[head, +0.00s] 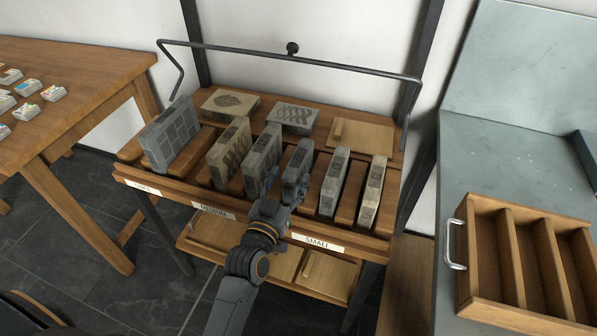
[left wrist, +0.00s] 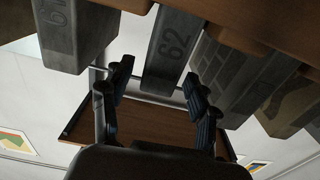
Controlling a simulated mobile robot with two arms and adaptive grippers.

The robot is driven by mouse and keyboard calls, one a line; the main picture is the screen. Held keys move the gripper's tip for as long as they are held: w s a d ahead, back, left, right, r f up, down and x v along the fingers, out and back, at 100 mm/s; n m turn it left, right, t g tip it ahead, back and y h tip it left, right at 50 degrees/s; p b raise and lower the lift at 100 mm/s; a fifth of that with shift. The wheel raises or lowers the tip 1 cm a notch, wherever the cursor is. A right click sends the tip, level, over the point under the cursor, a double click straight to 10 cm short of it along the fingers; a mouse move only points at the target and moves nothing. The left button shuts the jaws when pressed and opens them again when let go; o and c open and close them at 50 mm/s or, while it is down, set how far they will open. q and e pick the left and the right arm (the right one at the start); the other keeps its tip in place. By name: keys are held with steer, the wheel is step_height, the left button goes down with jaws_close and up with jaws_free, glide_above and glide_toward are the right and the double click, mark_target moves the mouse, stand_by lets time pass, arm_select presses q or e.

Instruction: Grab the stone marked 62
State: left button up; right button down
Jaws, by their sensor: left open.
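The stone marked 62 (left wrist: 168,50) is a grey slab standing on edge in the left wrist view, its number readable on the end facing me. In the head view it appears to be the grey slab (head: 299,154) in the middle of the rack, its front partly hidden by my gripper. My left gripper (head: 284,187) is open at the front of that slab. In the left wrist view the gripper's fingers (left wrist: 157,76) are spread to either side of the stone's lower end in the picture. I cannot tell whether they touch it. My right gripper is not in view.
A stone marked 61 (left wrist: 72,30) stands beside it in the left wrist view. Other upright stones (head: 229,150) stand close on both sides in the wooden rack (head: 165,190). A dark rail (head: 350,67) runs above the rack's back. A wooden divided tray (head: 490,262) lies right.

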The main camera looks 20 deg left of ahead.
mark_target(295, 163)
arm_select(q)
steer(key=w, duration=0.4)
steer(key=shift+w+d+r, duration=0.15)
steer(key=shift+w+r, duration=0.05)
steer(key=shift+w, duration=0.1)
steer(key=shift+s, duration=0.1)
steer(key=shift+c, duration=0.5)
jaws_close()
steer(key=shift+r, duration=0.35)
